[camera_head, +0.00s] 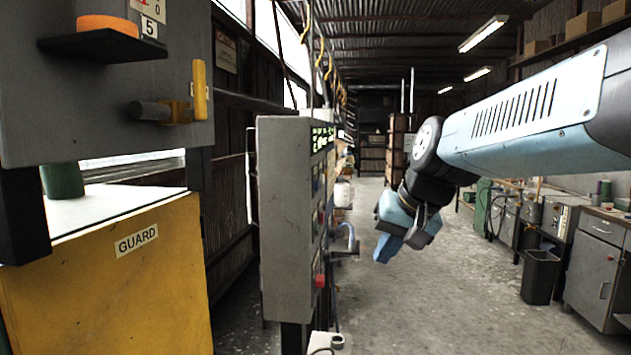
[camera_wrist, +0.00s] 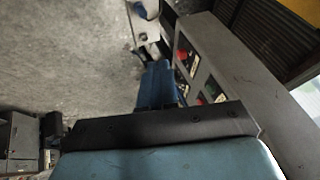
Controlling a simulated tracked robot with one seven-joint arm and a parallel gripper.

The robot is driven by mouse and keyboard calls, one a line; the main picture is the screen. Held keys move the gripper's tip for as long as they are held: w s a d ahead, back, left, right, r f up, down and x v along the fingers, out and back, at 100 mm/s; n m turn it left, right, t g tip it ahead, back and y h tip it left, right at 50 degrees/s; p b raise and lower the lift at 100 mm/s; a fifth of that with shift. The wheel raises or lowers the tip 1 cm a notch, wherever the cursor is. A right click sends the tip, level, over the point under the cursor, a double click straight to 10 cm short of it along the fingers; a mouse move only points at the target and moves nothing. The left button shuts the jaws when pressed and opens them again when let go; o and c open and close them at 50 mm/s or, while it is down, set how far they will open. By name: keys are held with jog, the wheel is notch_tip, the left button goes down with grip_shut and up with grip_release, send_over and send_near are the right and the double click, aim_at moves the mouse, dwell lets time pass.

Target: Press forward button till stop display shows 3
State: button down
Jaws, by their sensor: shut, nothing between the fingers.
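A grey control cabinet (camera_head: 285,215) stands in the middle of the head view, seen nearly edge-on. Its front faces right and carries green lit displays (camera_head: 322,138) near the top, too slanted to read. A red button (camera_head: 320,281) sticks out low on that front. My gripper (camera_head: 384,255) is shut and empty, to the right of the panel and apart from it. In the wrist view my blue gripper fingers (camera_wrist: 158,82) point up beside the panel (camera_wrist: 235,65), with red buttons (camera_wrist: 209,86) to their right. I cannot tell which button is forward.
A yellow guard (camera_head: 110,265) and a grey machine (camera_head: 100,95) with a handle stand at the left. Workbench cabinets (camera_head: 595,265) and a dark bin (camera_head: 541,277) line the right. The concrete floor (camera_head: 430,300) between is clear.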

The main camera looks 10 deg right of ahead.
aim_at(323, 179)
jog(key=w+d+r+m+t+y, duration=0.1)
jog(key=w+d+r+m, duration=0.1)
jog(key=w, duration=0.6)
jog(key=w+d+r+m+t+y, duration=0.1)
jog(key=w+d+r+m+y, duration=0.1)
jog(key=w, duration=0.7)
jog(key=w+d+r+m+t+y, duration=0.1)
jog(key=w+d+r+m, duration=0.1)
jog(key=w, duration=0.6)
notch_tip(323, 179, up, 2)
jog(key=shift+w+d+r+m+t+y, duration=0.2)
jog(key=shift+w+d+m+t+y, duration=0.15)
jog(key=shift+d, duration=0.25)
jog(key=shift+a, duration=0.1)
jog(key=w+a, duration=0.2)
jog(key=a, duration=0.6)
jog(key=shift+w, duration=0.4)
jog(key=shift+a, duration=0.3)
jog(key=shift+w+a, duration=0.15)
jog(key=shift+a, duration=0.1)
